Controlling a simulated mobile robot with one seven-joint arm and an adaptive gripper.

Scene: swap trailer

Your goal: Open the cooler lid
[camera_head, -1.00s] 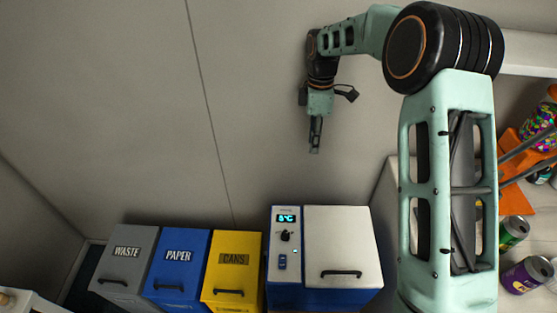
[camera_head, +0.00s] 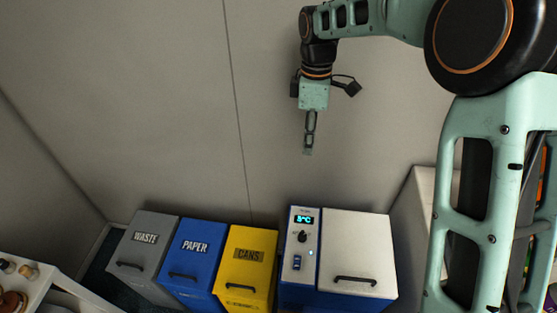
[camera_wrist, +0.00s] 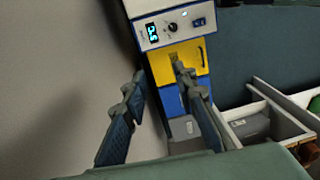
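The cooler (camera_head: 300,260) has a blue body, a control panel with a lit temperature display, and a white lid (camera_head: 365,240). The lid is shut and has a black bar handle (camera_head: 355,281) near its front edge. My gripper (camera_head: 308,152) hangs fingers down above and behind the cooler, near the wall, touching nothing. In the wrist view my gripper (camera_wrist: 157,73) shows two fingers spread apart with nothing between them. The cooler's control panel (camera_wrist: 172,22) shows at the top there; the lid handle is not visible in that view.
Grey waste (camera_head: 146,255), blue paper (camera_head: 192,262) and yellow cans (camera_head: 247,268) bins stand in a row left of the cooler. A white counter (camera_head: 420,215) is to its right, partly hidden by my arm. A white tray unit (camera_head: 45,265) stands at lower left. The space above the bins is clear.

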